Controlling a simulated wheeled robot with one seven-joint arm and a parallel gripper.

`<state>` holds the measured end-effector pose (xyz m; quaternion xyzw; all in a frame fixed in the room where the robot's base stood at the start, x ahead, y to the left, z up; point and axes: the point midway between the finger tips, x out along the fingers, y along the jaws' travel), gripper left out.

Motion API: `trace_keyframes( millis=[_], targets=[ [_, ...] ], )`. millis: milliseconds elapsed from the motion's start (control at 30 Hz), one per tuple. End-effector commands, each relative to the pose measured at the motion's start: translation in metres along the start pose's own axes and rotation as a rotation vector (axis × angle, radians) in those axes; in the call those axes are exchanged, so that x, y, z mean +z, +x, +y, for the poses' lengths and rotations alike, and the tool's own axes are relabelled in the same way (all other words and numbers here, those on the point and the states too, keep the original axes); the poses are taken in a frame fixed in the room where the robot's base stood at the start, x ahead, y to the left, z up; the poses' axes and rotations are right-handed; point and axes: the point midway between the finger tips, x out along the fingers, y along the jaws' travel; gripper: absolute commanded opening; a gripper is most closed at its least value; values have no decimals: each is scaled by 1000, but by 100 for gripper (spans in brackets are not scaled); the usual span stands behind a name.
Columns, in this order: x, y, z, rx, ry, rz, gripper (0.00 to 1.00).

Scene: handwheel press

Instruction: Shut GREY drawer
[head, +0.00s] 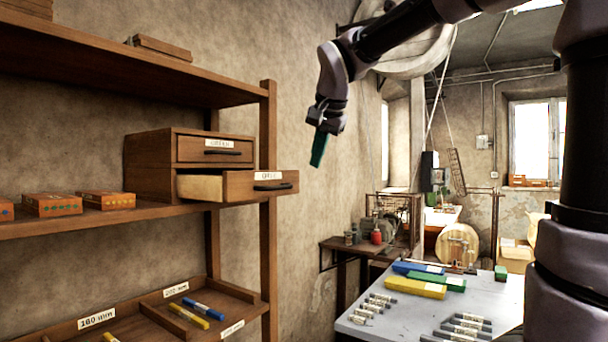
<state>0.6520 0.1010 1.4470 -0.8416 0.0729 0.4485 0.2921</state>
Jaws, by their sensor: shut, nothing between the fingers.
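The grey drawer (232,187), in wood with a dark handle, is the lower one of a small two-drawer wooden cabinet (150,165). Its small label seems to read GREY. It is pulled out to the right, and its pale inner side shows. The upper drawer (215,153), with a label that seems to read GREEN, is shut. My gripper (319,152) hangs in the air to the right of the drawer and higher than it, apart from it. Its green fingers point down and are shut, with nothing held. The drawer's inside is hidden.
The cabinet stands on a wooden shelf (60,227) beside small boxes (106,200). A shelf post (268,120) rises behind the open drawer. A lower tray (245,316) holds markers. A grey table (400,318) with coloured boxes stands at the lower right.

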Motion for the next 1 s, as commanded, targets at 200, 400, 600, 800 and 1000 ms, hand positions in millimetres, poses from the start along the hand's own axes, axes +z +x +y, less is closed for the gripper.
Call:
trace_keyframes(
  millis=[200, 400, 600, 800, 1000],
  targets=[
    [2, 40, 1, 4, -1, -5, 0],
    [1, 84, 2, 5, -1, -5, 0],
    [2, 104, -19, 1, -2, -3, 0],
    [1, 110, -32, 1, -1, -2, 0],
    [1, 111, -34, 1, 0, -1, 0]
  ],
)
